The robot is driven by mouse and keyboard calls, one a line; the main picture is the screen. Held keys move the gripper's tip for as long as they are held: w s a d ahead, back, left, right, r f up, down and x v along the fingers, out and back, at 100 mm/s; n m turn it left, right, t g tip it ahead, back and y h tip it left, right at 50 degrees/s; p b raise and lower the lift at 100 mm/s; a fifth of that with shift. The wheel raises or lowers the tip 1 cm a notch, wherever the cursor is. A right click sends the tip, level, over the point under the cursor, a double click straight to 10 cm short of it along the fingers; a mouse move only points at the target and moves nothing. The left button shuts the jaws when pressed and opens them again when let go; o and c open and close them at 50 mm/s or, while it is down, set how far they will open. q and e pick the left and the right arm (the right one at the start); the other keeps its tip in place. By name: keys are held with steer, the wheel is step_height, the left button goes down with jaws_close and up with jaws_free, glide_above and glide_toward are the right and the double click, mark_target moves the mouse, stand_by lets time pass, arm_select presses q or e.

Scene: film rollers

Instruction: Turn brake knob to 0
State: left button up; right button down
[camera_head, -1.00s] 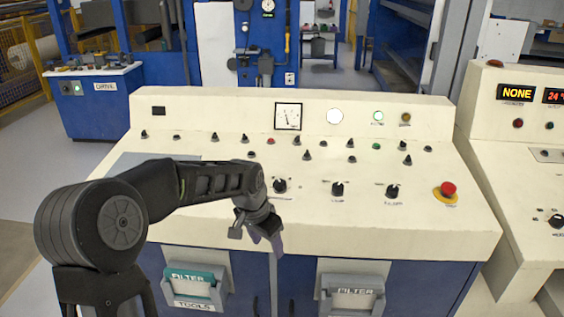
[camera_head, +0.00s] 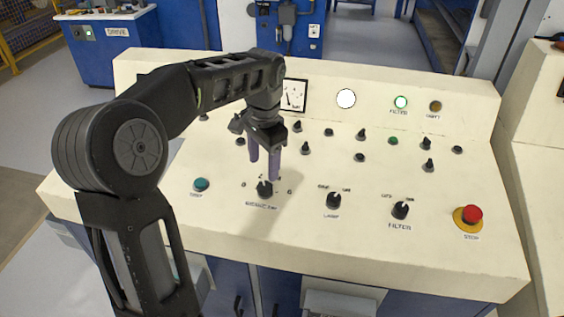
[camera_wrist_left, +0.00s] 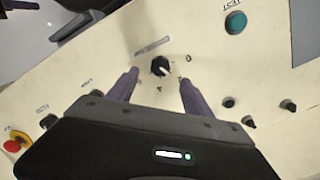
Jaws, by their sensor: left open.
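The brake knob (camera_head: 265,189) is a small black knob with a white pointer mark on the sloped cream panel, with a printed scale around it; its label is hard to read. In the left wrist view the knob (camera_wrist_left: 160,66) shows beyond and between the two purple fingertips. My left gripper (camera_head: 264,166) is open and empty, pointing down just above the knob, apparently not touching it. The exact number the pointer faces is too small to tell. My right gripper is not in view.
A teal button (camera_head: 201,185) is left of the knob. The lamp knob (camera_head: 333,201), filter knob (camera_head: 399,210) and red stop button (camera_head: 472,215) are to its right. Several small black switches and a gauge (camera_head: 292,95) are behind. The front panel strip is clear.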

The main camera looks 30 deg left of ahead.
mark_target(264, 186)
arm_select(q)
steer(key=shift+w+r, duration=0.1)
steer(key=shift+w, duration=0.2)
steer(key=shift+s, duration=0.1)
steer(key=shift+s, duration=0.1)
steer(key=shift+a+f+p, duration=0.2)
steer(key=shift+f+p, duration=0.2)
steer(key=shift+f, duration=3.5)
jaws_close()
